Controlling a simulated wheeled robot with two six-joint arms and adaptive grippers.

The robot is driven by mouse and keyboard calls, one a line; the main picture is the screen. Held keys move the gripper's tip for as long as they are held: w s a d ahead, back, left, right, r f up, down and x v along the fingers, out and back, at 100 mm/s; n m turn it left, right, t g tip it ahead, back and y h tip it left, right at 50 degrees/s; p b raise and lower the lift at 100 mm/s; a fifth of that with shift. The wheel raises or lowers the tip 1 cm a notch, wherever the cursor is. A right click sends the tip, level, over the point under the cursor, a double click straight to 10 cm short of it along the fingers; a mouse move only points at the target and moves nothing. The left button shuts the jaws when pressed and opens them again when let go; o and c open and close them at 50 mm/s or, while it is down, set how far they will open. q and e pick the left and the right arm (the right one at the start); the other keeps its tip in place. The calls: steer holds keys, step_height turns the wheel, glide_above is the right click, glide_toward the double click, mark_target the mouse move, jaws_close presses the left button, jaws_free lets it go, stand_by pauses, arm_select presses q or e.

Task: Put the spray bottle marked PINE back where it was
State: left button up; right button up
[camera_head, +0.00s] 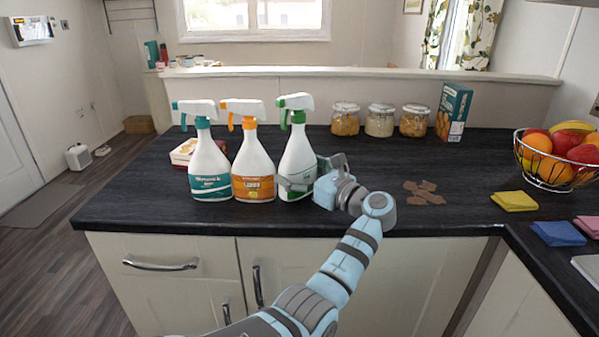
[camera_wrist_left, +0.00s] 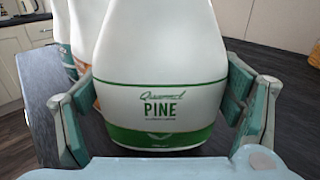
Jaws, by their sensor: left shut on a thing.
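The PINE spray bottle (camera_head: 297,152) is white with a green trigger and green label band, upright at the right end of a row of three bottles. The word PINE shows on its label in the left wrist view (camera_wrist_left: 160,75). My left gripper (camera_head: 300,182) is shut on its lower body, one finger pad on each side (camera_wrist_left: 158,108). The bottle's base is at about counter level; I cannot tell whether it touches. An orange-trigger bottle (camera_head: 253,165) and a teal-trigger bottle (camera_head: 208,165) stand to its left. My right gripper is not in view.
Brown flat pieces (camera_head: 424,192) lie on the dark counter (camera_head: 350,218) right of my gripper. Jars (camera_head: 380,122) and a teal box (camera_head: 453,112) stand behind. A red box (camera_head: 184,152) is behind the left bottle. Cloths (camera_head: 514,201) and a fruit bowl (camera_head: 555,172) are right.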

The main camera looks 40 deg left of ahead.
arm_select(q)
steer(key=shift+f, duration=0.5)
steer(key=o, duration=1.8)
steer(key=shift+s, duration=0.1)
steer(key=shift+f, duration=0.1)
steer(key=d, duration=0.4)
steer(key=s+d, duration=0.1)
steer(key=d, duration=0.7)
steer(key=shift+s, duration=0.25)
